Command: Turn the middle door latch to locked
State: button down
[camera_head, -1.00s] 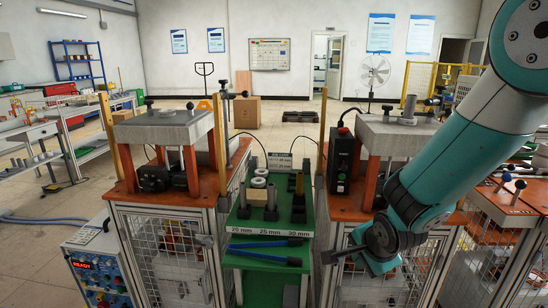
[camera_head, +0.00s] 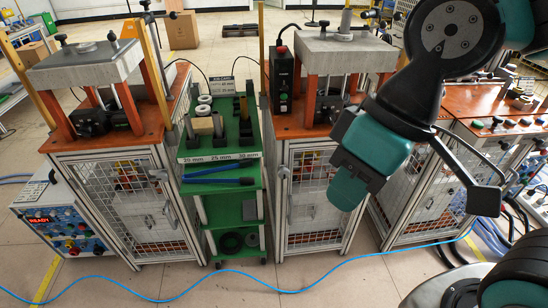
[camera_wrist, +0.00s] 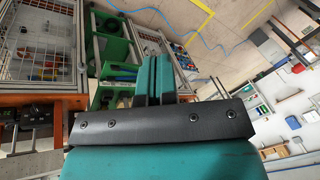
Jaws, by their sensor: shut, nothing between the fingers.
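The middle cabinet has a wire-mesh door (camera_head: 318,195) in an aluminium frame. A small grey latch (camera_head: 284,172) sits at the door's upper left edge, beside the green stand; its exact turn is too small to tell. My gripper (camera_head: 349,187) hangs in front of the right part of this door, to the right of the latch and apart from it. Its teal fingers are shut with nothing between them. In the wrist view the closed fingers (camera_wrist: 153,80) point up the picture, and a mesh door (camera_wrist: 42,40) shows at upper left.
A green stand (camera_head: 225,172) with tubes and blue-handled tool (camera_head: 215,175) stands left of the middle cabinet. The left cabinet (camera_head: 125,195) has a similar latch (camera_head: 158,175). Another cabinet (camera_head: 430,190) stands right. A blue hose (camera_head: 300,290) crosses the open floor in front.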

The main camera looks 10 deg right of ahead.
aim_at(283, 173)
jog(key=z, duration=0.5)
jog(key=k, duration=1.2)
jog(key=u, duration=0.45)
jog(key=i, duration=1.55)
jog(key=z, duration=0.7)
